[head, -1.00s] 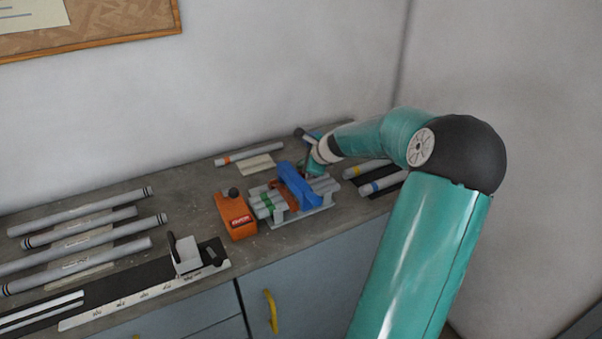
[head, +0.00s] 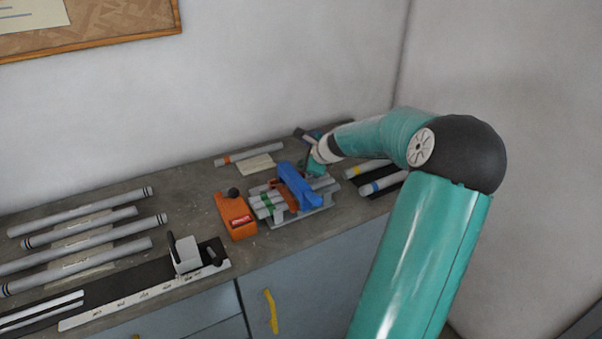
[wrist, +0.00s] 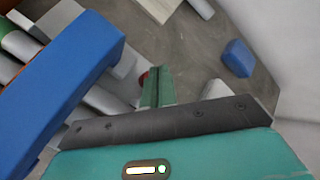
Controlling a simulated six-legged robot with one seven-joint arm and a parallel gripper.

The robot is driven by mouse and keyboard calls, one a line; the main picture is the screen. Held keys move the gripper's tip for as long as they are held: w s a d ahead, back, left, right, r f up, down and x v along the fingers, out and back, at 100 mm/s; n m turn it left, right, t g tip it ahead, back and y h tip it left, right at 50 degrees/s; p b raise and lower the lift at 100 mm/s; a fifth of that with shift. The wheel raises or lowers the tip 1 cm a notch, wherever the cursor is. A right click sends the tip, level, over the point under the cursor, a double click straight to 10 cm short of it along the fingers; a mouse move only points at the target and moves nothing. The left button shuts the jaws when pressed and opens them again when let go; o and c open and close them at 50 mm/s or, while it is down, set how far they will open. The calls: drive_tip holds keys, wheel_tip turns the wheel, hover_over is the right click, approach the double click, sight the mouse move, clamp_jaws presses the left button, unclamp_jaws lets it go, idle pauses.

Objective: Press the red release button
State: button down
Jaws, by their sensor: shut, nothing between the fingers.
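The red button (wrist: 144,77) shows in the wrist view as a small red patch at the left edge of my fingers, which hide most of it. My gripper (wrist: 158,70) is shut and empty, its green fingertips at or right beside the button; I cannot tell whether they touch. The jig's blue bar (wrist: 70,85) fills the left of the wrist view. In the head view the blue bar (head: 298,187) lies across grey tubes with green bands (head: 267,203). My gripper (head: 315,166) is behind the bar's right side; the button is hidden there.
An orange box (head: 236,217) with a black knob stands left of the jig. Loose grey tubes (head: 85,230) and a white-edged measuring rail (head: 145,295) lie further left. A small blue block (wrist: 237,58) lies right of my fingers. Banded tubes (head: 380,185) lie right of the jig.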

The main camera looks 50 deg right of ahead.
sight(304, 175)
drive_tip(key=shift+f, duration=0.1)
drive_tip(key=shift+f, duration=0.35)
drive_tip(key=shift+f, duration=0.5)
idle(0.9)
drive_tip(key=shift+r, duration=0.95)
drive_tip(key=shift+r, duration=0.1)
drive_tip(key=shift+r, duration=2.4)
